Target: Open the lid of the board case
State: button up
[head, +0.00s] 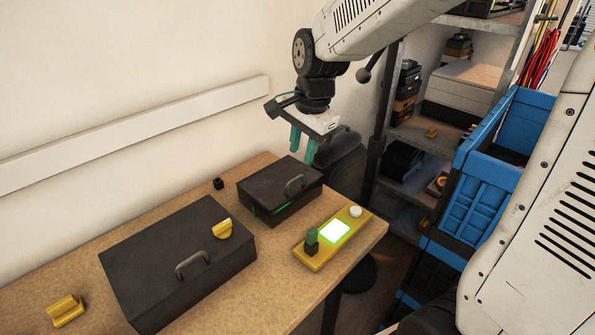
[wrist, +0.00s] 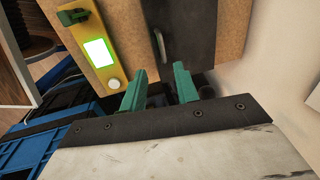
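A small dark case (head: 270,180) with a handle (head: 295,185) on its lid sits at the table's back right; green shows along its front seam. A larger dark case (head: 165,255) with a handle (head: 193,264) lies at front left, lid down. The frames do not label which is the board case. My gripper (head: 303,147) hangs above and behind the small case's right end, touching nothing. In the wrist view its green fingers (wrist: 158,78) are apart and empty, with the small case (wrist: 192,28) and its handle (wrist: 159,45) beyond them.
A yellow panel (head: 347,220) with a lit screen, a white knob and a green-topped block lies right of the small case. A yellow piece (head: 222,229) sits on the large case, another (head: 66,311) on the table (head: 255,295). Blue crates (head: 480,195) and shelves stand right.

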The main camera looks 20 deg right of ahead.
aim_at(296, 178)
jog(key=f, duration=0.2)
jog(key=w+f, duration=0.1)
jog(key=f, duration=0.2)
jog(key=w+f, duration=0.1)
jog(key=f, duration=0.2)
jog(key=shift+a, duration=0.25)
grip_shut()
